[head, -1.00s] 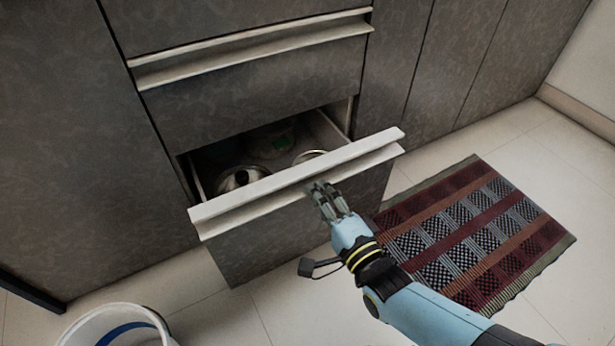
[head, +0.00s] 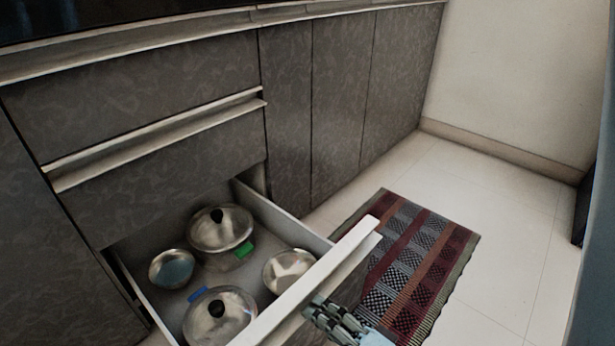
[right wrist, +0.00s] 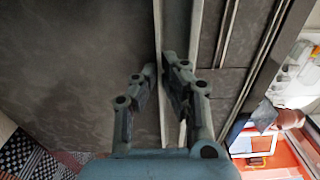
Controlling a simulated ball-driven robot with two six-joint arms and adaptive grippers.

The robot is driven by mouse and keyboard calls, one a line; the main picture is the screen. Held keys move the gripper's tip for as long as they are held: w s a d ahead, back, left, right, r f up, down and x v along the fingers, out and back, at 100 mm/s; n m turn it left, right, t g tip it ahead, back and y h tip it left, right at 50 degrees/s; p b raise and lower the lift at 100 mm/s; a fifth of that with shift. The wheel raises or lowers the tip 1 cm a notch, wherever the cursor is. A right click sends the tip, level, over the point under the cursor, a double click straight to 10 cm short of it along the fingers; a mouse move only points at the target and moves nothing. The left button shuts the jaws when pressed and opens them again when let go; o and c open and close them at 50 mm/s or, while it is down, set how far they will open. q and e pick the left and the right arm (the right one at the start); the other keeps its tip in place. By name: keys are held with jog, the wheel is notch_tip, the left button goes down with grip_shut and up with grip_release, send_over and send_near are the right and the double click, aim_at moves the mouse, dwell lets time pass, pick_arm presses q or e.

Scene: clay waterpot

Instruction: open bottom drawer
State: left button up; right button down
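The bottom drawer (head: 352,292) stands far out from the cabinet in the head view, its pale handle strip (head: 316,282) along the top of its front. Inside are a large lidded steel pot (head: 222,232), another lidded pot (head: 219,320), a small steel bowl (head: 172,268) and a round steel vessel (head: 289,271). My right gripper (head: 325,312) is at the handle's outer side, low in the picture. In the right wrist view its fingers (right wrist: 160,75) lie close on either side of the thin handle edge (right wrist: 160,25), closed on it. My left gripper is not in view.
The closed drawer above has its own long handle (head: 160,138). Closed cabinet doors (head: 340,100) continue to the right. A patterned rug (head: 408,255) lies beside the open drawer. Tiled floor (head: 500,240) to the right is clear.

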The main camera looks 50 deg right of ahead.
jog(key=shift+s, duration=0.2)
jog(key=c, duration=1.5)
grip_release()
jog(key=s, duration=1.2)
jog(key=shift+d, duration=0.25)
